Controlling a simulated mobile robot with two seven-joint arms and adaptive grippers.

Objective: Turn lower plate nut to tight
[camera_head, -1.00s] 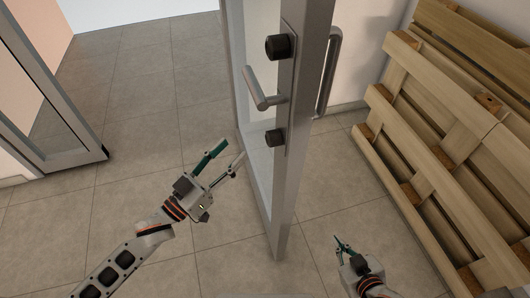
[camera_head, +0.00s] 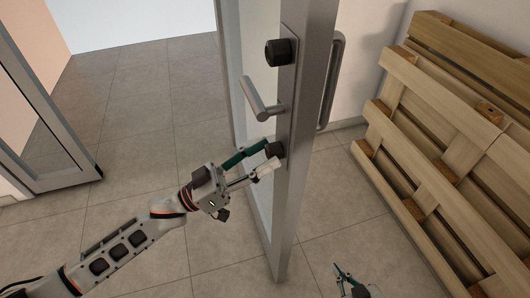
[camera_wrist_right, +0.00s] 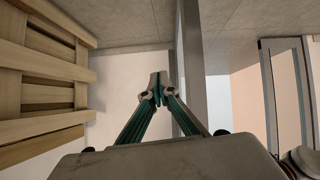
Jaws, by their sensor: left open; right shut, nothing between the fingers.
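The lower plate nut (camera_head: 275,150) is a short black knob at the bottom of the metal lock plate (camera_head: 288,123) on the door's edge. My left gripper (camera_head: 264,157) is open, with its fingertips at the lower nut, one finger above and one in front of or below it. Whether the fingers touch the nut is not clear. My right gripper (camera_head: 342,274) is shut and empty, low to the right of the door. It also shows in the right wrist view (camera_wrist_right: 158,88), its fingertips together.
An upper black knob (camera_head: 278,52) and a lever handle (camera_head: 259,98) sit above on the same plate. A long pull bar (camera_head: 330,80) is on the door's far side. Wooden pallets (camera_head: 440,130) lean at the right. The tiled floor (camera_head: 140,130) at left is clear.

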